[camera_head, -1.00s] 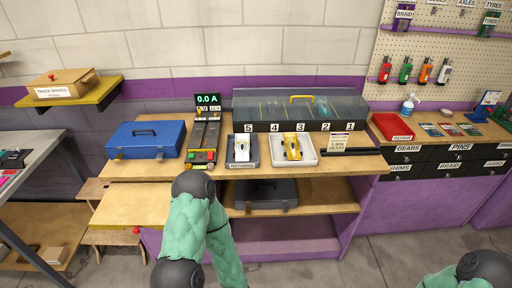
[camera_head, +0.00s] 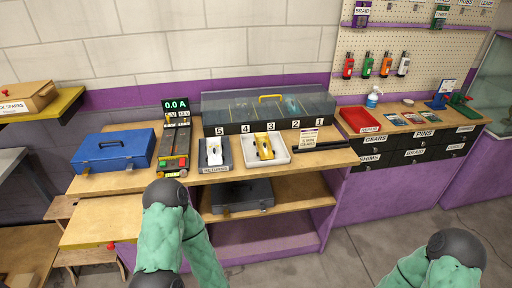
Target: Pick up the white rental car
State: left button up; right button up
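The white car (camera_head: 214,151) sits in a dark grey tray (camera_head: 204,164) labelled "RETURNS" on the wooden bench top. A yellow-and-white car (camera_head: 264,146) sits in a white tray (camera_head: 286,157) just to its right. My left arm comes up from the bottom in front of the bench, left of the white car. My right arm shows at the lower right, away from the bench. Neither gripper's fingers show, so nothing can be seen held.
A clear-lidded case (camera_head: 317,106) with numbered slots stands behind. A black case (camera_head: 242,196) lies on the lower shelf. A red bin (camera_head: 359,121) stands further right.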

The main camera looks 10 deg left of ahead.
aim_at(215, 152)
jog(key=i+l, duration=0.1)
jog(key=i, duration=0.35)
jog(key=i+l, duration=0.1)
jog(key=i, duration=0.4)
jog(key=i+u, duration=0.15)
jog(key=u, duration=0.3)
jog(key=i+l+u, duration=0.15)
jog(key=u, duration=0.35)
jog(key=i+l+u, duration=0.15)
jog(key=u, duration=0.3)
